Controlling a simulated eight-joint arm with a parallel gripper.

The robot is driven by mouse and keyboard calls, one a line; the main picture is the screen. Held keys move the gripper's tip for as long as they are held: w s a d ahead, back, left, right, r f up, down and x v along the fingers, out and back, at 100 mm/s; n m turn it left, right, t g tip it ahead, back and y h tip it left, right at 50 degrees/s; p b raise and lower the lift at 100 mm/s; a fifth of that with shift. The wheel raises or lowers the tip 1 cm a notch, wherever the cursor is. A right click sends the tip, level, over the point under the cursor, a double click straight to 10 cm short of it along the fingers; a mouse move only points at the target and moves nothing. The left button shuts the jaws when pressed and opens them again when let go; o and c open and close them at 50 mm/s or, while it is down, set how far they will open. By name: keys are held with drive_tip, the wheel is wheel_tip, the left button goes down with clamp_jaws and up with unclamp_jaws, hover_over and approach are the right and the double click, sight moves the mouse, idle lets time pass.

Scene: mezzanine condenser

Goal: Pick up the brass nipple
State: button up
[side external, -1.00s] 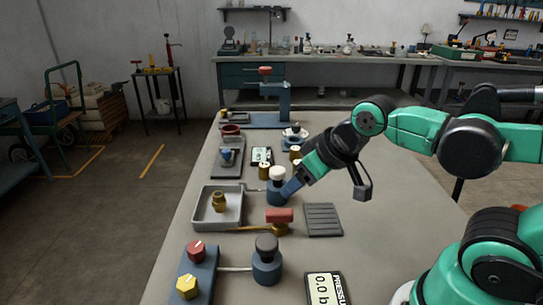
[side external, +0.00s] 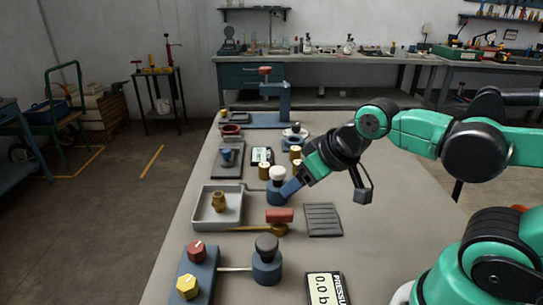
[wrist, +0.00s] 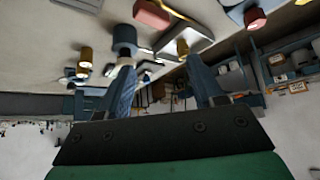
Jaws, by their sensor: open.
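The brass nipple (side external: 218,201) stands upright in a shallow grey tray (side external: 240,220) left of the table's middle. It also shows in the wrist view (wrist: 183,47), in the tray beyond my fingers. My gripper (side external: 289,188) is to the right of the tray, low over the table, with its blue fingers angled down to the left. In the wrist view my gripper (wrist: 161,68) has its two fingers spread apart with nothing held between them. The nipple is apart from the fingers.
A blue valve with a white knob (side external: 277,173) stands close by the fingertips, between gripper and tray. A red-handled brass valve (side external: 279,217) and a ribbed grey pad (side external: 323,219) lie in front. Brass cylinders (side external: 264,171) stand behind. A pressure readout (side external: 325,289) is nearest.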

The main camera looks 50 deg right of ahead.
drive_tip(key=shift+o, duration=0.6)
